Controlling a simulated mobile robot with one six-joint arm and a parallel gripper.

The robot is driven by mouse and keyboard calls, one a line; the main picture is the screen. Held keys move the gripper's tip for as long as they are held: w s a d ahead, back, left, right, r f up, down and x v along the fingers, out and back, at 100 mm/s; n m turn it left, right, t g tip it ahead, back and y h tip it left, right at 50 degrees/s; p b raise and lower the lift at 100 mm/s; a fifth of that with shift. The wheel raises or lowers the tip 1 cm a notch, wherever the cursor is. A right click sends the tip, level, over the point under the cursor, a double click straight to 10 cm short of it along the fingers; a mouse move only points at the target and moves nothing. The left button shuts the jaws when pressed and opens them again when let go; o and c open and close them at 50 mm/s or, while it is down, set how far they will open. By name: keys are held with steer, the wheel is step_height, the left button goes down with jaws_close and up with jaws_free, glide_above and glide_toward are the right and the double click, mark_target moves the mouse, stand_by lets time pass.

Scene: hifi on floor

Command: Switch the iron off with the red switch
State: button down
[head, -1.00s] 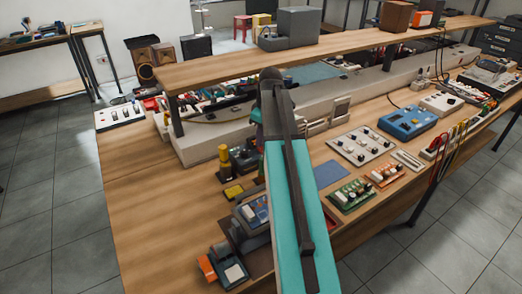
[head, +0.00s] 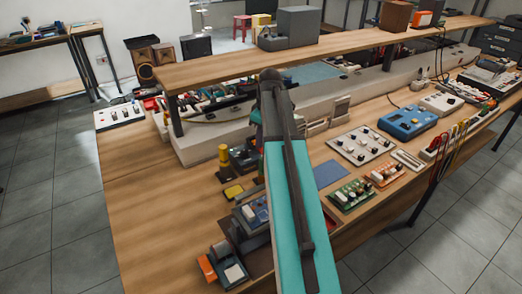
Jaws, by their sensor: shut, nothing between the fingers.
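My teal arm reaches from the bottom of the head view up over the workbench (head: 150,205). Its far end stops near the shelf edge, and my gripper is hidden behind it. I cannot pick out the iron or its red switch for certain. A small dark bench unit with a blue panel (head: 250,214) stands left of my arm, partly covered by it. A dark device (head: 243,158) stands farther back, also close to the arm.
A wooden shelf (head: 215,66) spans the back of the bench. An orange and grey box (head: 228,268) sits at the front left. Circuit boards (head: 350,195), a knob panel (head: 362,143) and a blue meter (head: 408,122) lie to the right. The left bench top is clear.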

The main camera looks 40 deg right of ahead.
steer(key=shift+f, duration=0.4)
stand_by(0.4)
steer(key=shift+r, duration=0.1)
step_height(320, 180, up, 7)
steer(key=p, duration=0.5)
stand_by(0.7)
stand_by(0.5)
